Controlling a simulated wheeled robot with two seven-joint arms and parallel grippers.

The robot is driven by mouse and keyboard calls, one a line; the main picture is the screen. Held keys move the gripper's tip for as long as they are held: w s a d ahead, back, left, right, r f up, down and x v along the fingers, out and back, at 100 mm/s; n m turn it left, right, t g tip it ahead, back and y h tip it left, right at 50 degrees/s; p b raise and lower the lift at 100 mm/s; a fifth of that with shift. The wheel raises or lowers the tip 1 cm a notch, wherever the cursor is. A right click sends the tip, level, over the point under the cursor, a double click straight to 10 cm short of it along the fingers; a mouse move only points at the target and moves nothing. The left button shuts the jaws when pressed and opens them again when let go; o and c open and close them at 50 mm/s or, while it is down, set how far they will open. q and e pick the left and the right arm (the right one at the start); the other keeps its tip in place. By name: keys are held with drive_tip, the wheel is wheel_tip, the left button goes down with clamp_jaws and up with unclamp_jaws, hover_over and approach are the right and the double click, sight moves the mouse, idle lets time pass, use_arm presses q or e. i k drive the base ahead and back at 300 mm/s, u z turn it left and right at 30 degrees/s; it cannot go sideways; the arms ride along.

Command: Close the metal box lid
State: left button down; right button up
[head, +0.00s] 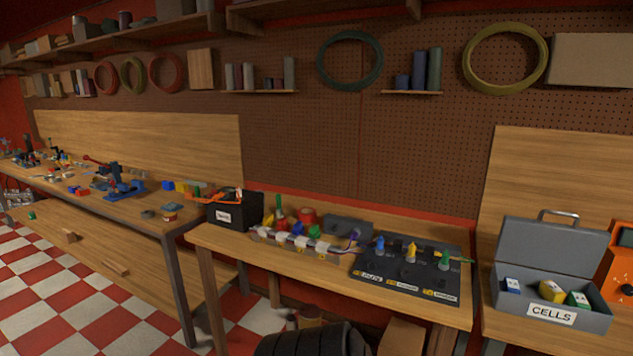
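The grey metal box (599,322) stands on the bench at the right, with a white "CELLS" label on its front. Its lid (551,246) is raised, standing up at the back with a slight backward lean, and a handle (558,217) shows at its top edge. Inside lie a blue-and-white cell (512,286), a yellow cell (552,291) and a green-and-white cell (579,300). Neither of my grippers is in view.
An orange device (620,265) stands close to the box's right side. Left of the box, a dark mat (405,275) holds blue, yellow and green pieces. A black bin (235,209) and several coloured parts sit further left. The space above the box is clear.

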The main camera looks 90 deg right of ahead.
sight(575, 251)
drive_tip(key=z, duration=4.35)
